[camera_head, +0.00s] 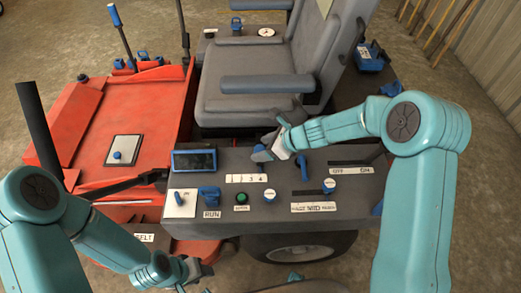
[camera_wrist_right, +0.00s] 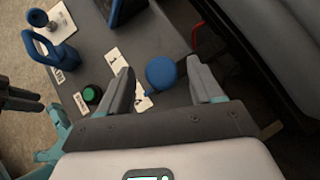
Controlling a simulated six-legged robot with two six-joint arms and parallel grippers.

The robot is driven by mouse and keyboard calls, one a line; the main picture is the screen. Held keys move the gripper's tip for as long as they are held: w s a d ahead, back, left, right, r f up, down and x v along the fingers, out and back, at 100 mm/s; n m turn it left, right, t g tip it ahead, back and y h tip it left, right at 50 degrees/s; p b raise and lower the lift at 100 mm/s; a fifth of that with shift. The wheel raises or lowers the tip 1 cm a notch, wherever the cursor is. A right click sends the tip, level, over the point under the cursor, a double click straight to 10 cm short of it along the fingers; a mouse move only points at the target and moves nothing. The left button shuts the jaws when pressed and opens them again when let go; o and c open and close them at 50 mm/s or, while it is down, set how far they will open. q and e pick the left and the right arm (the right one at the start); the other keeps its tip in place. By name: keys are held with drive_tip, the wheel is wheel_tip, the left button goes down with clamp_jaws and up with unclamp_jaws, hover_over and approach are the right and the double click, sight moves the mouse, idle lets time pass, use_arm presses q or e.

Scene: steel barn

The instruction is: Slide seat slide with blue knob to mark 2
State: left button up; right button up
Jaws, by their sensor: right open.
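The seat slide's round blue knob (camera_wrist_right: 161,73) shows in the right wrist view between my right gripper's two fingers, with a visible space on either side. In the head view the knob (camera_head: 262,154) is partly covered by my right gripper (camera_head: 272,149), which is open at the panel's back edge beside the seat. A white scale strip (camera_head: 246,179) with numbers including 3 and 4 lies in front of the knob. The exact mark at the knob cannot be read. My left gripper (camera_head: 192,272) is low at the front left, off the panel; its jaw opening is unclear.
The grey panel (camera_head: 225,222) also carries a dark display (camera_head: 194,160), a blue RUN handle (camera_head: 209,194), a green button (camera_head: 242,198) and several other levers and knobs.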

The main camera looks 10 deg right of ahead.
drive_tip(key=shift+x, duration=1)
clamp_jaws()
drive_tip(key=a, duration=0.3)
drive_tip(key=w+a, duration=0.1)
drive_tip(key=a, duration=0.2)
drive_tip(key=shift+w+b, duration=0.2)
drive_tip(key=shift+b, duration=0.2)
drive_tip(key=shift+d, duration=0.15)
unclamp_jaws()
